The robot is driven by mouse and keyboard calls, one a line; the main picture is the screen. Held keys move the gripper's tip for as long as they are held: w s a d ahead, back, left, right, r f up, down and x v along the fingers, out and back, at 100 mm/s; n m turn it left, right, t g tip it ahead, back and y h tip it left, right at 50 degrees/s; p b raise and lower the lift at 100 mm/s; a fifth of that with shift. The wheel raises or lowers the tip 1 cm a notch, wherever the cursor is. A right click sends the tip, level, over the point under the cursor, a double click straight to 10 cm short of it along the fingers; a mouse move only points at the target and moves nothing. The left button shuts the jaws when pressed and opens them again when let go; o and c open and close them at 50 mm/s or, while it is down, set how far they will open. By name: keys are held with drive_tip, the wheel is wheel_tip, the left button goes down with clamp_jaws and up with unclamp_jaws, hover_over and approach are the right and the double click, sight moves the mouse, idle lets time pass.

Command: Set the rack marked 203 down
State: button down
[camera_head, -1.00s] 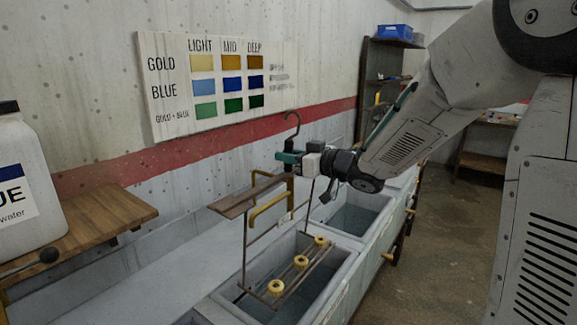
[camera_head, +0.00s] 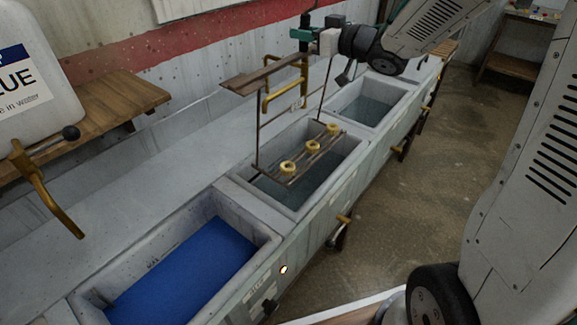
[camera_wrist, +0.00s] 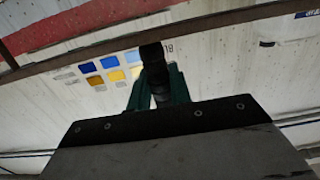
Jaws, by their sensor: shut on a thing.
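My gripper (camera_head: 305,38) has green fingers and is shut on the top of a wire rack, above the trough. In the wrist view my gripper (camera_wrist: 158,92) closes on a dark upright piece. The rack has a brown top bar (camera_head: 262,74), thin upright rods and lower rods carrying yellow rings (camera_head: 288,167). It hangs roughly upright, its lower part over the middle basin (camera_head: 232,187). I cannot tell how far the rings are from the liquid or the rim. The rack's bar also crosses the wrist view (camera_wrist: 225,28). No mark 203 is readable.
A basin of blue liquid (camera_head: 185,275) is nearer, and another basin (camera_head: 368,105) lies beyond. A yellow bent pipe (camera_head: 268,103) is close behind the rack. A wooden shelf (camera_head: 110,97) with a white jug (camera_head: 35,100) is at left.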

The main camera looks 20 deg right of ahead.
drive_tip(key=shift+r, duration=2.55)
drive_tip(key=shift+d, duration=0.1)
